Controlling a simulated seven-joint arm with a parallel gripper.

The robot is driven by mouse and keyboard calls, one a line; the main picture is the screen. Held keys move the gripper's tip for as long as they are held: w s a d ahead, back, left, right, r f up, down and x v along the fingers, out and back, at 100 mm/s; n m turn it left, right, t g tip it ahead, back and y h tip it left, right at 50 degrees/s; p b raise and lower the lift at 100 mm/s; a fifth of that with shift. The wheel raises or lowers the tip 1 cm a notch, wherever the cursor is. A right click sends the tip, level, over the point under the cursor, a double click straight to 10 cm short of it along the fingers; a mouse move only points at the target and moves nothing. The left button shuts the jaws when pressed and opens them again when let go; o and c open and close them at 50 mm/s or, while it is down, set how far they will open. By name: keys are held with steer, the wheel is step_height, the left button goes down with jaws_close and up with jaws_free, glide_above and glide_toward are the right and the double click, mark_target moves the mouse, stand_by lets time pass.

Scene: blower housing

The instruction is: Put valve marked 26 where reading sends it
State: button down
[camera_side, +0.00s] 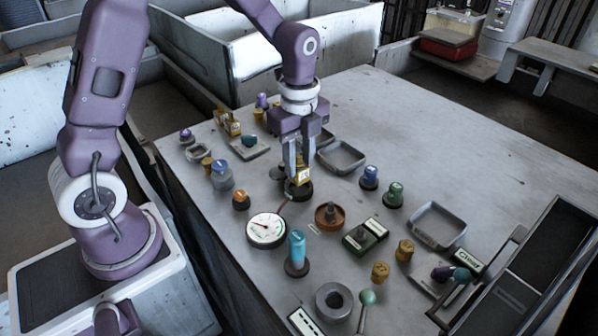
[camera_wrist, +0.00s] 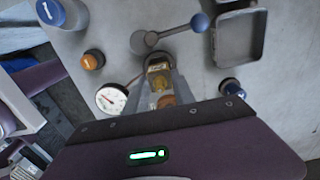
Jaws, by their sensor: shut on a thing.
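My gripper (camera_side: 301,180) points down and is shut on a yellow-brass valve (camera_side: 302,174), just above or at a dark round base (camera_side: 298,191); I cannot tell whether they touch. In the wrist view the valve (camera_wrist: 159,78) sits between the fingers (camera_wrist: 161,92); its pale label is too small to read. A round white gauge (camera_side: 267,229) with a dark rim stands in front of the gripper, and shows in the wrist view (camera_wrist: 110,99) at left. Its needle is visible, but the scale is too small to read. A grey tray (camera_side: 341,143) lies behind right, another (camera_side: 464,222) further right.
A cyan-handled valve (camera_side: 297,250), a red-brown round part (camera_side: 329,216) and a dark green block (camera_side: 365,237) stand near the gauge. Brass knobs (camera_side: 405,250) and upright blue (camera_side: 370,177) and green (camera_side: 393,194) pieces are to the right. The table's back right is clear.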

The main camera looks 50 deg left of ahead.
steer(key=r, duration=0.4)
steer(key=w+r, duration=0.1)
steer(key=r, duration=0.2)
steer(key=shift+a, duration=0.25)
steer(key=w+a, duration=1.2)
steer(key=w, duration=0.1)
steer(key=f, duration=0.6)
steer(key=w+f, duration=0.1)
steer(key=f, duration=0.3)
steer(key=shift+a, duration=0.25)
steer(key=shift+f, duration=0.1)
steer(key=c, duration=1.1)
jaws_free()
steer(key=shift+o, duration=0.2)
